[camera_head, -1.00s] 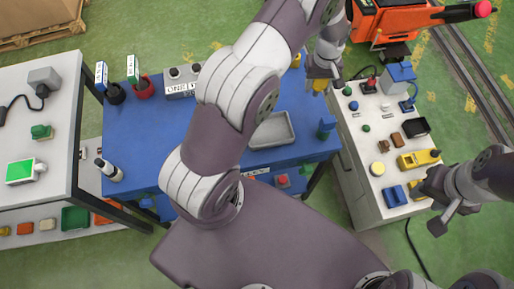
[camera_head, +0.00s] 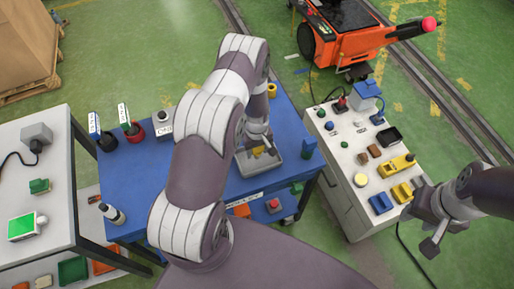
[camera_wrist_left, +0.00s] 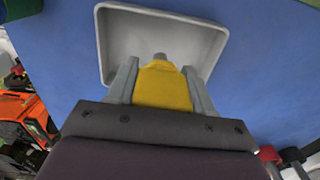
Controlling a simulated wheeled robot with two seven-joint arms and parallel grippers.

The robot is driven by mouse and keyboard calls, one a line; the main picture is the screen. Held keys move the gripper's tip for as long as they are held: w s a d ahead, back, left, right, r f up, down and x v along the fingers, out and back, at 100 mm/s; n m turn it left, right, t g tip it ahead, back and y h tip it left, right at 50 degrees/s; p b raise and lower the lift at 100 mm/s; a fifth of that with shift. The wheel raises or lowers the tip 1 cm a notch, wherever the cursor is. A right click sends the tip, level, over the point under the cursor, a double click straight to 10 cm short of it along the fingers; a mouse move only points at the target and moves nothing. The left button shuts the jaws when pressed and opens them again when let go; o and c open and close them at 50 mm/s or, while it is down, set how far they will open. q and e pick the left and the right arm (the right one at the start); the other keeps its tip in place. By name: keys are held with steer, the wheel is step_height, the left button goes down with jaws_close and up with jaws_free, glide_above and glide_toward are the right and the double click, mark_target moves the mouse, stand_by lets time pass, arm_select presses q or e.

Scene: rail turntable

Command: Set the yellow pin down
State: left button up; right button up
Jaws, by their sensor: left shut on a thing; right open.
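The yellow pin (camera_wrist_left: 163,86) is between the fingers of my left gripper (camera_wrist_left: 160,80), which is shut on it. In the head view the yellow pin (camera_head: 257,151) shows at the grey tray (camera_head: 273,172) on the blue table (camera_head: 237,186). In the wrist view the pin is in front of the open grey tray (camera_wrist_left: 112,45), its grey tip over the tray's near part. Whether the pin touches the tray floor cannot be told. My right gripper (camera_head: 431,227) is open and empty, at the right beside the white cabinet.
A white cabinet (camera_head: 345,190) with several small parts stands right of the blue table. Black and red cups (camera_head: 134,131) stand at the table's back left. A white table (camera_head: 55,165) is at the left, an orange vehicle (camera_head: 360,40) behind.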

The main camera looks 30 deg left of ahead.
arm_select(q)
steer(key=shift+w+f, duration=0.2)
steer(key=shift+f, duration=0.3)
steer(key=shift+w+f, duration=0.15)
steer(key=shift+f, duration=0.3)
steer(key=shift+s+f, duration=0.1)
steer(key=shift+s, duration=0.1)
steer(key=shift+f, duration=0.1)
steer(key=o, duration=1.2)
steer(key=shift+c, duration=0.2)
steer(key=shift+w, duration=0.1)
arm_select(e)
steer(key=shift+w+r, duration=0.2)
steer(key=shift+w, duration=0.05)
